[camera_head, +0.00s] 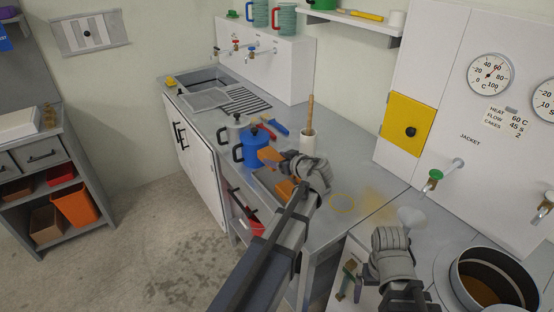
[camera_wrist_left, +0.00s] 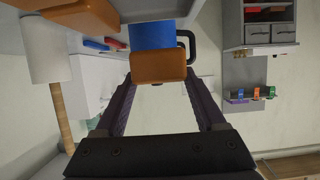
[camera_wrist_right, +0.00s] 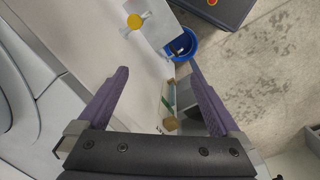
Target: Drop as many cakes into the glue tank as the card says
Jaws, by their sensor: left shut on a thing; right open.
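An orange-brown cake (camera_head: 270,157) is held between the fingertips of my left gripper (camera_head: 286,162), above the counter. The same cake shows in the left wrist view (camera_wrist_left: 158,67). The glue tank (camera_head: 458,266) is a round pot with brown contents at the lower right. The card (camera_head: 506,121) on the white panel reads heat 60 C, flow 45 S, cakes 2. My right gripper (camera_wrist_right: 160,78) is open and empty, left of the tank in the head view.
A blue jug (camera_head: 252,147), a grey jug (camera_head: 234,130) and a white pot with a wooden handle (camera_head: 313,146) stand on the counter. A green-handled tap (camera_head: 435,176) juts out above the right side. Yellowish stains mark the counter's right part.

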